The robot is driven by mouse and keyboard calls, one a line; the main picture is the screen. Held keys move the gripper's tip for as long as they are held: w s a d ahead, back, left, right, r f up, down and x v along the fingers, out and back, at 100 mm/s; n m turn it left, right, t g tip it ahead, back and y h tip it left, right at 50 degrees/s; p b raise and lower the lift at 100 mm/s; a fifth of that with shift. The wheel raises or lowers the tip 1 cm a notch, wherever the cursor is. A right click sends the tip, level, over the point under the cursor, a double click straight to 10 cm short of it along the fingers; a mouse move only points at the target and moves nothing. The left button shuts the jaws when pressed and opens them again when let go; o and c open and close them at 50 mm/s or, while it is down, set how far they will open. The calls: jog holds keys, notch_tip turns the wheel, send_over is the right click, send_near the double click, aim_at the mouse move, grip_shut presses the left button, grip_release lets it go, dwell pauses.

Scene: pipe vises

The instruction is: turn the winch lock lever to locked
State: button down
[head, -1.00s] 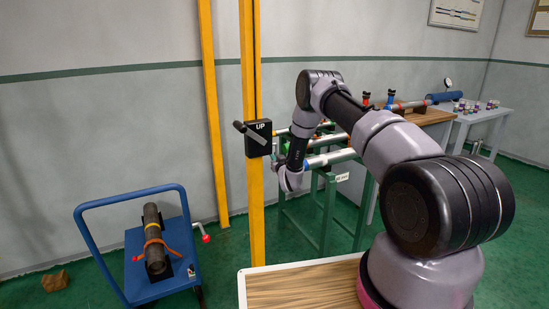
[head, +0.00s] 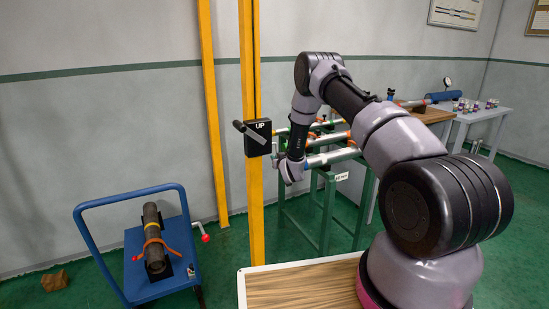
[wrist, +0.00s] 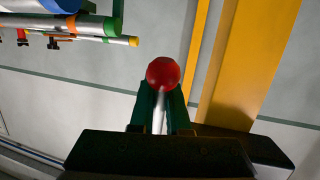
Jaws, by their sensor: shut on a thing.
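The winch (head: 259,138) is a black box marked UP, fixed to a yellow post, with a grey crank handle on its front. In the wrist view a lever with a red ball knob (wrist: 163,73) and a pale rod stands between the green fingers of my gripper (wrist: 160,104). My gripper is shut on this rod, just below the knob. In the head view my gripper (head: 277,160) is at the lower right side of the winch. The lever is hidden there, and its lock marking cannot be read.
The yellow post (head: 252,210) stands close to my gripper. Behind my arm is a green stand (head: 325,215) with pipes. A blue cart (head: 130,265) carrying a dark pipe stands at the lower left. A wood-topped surface (head: 300,288) is in front.

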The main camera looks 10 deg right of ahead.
jog(key=s+g, duration=0.1)
jog(key=g, duration=0.1)
jog(key=s+d+g+h, duration=0.1)
jog(key=s+g, duration=0.1)
jog(key=s+r+n+g, duration=0.1)
jog(key=g, duration=0.2)
jog(key=shift+s+d, duration=0.2)
jog(key=shift+s, duration=0.1)
jog(key=shift+s+d+r+g+h, duration=0.15)
jog(key=shift+s+r+g+h, duration=0.25)
jog(key=shift+g, duration=0.45)
jog(key=shift+s+d+r+g+h, duration=0.25)
jog(key=shift+s+g, duration=0.2)
jog(key=shift+g, duration=0.45)
jog(key=shift+s+d+r+g+h, duration=0.1)
jog(key=shift+s+r+g+h, duration=0.25)
jog(key=shift+g, duration=0.5)
jog(key=shift+s+n, duration=0.1)
jog(key=shift+n, duration=0.2)
jog(key=c, duration=0.9)
grip_release()
jog(key=v, duration=1)
jog(key=shift+s+r, duration=0.1)
jog(key=shift+r, duration=0.3)
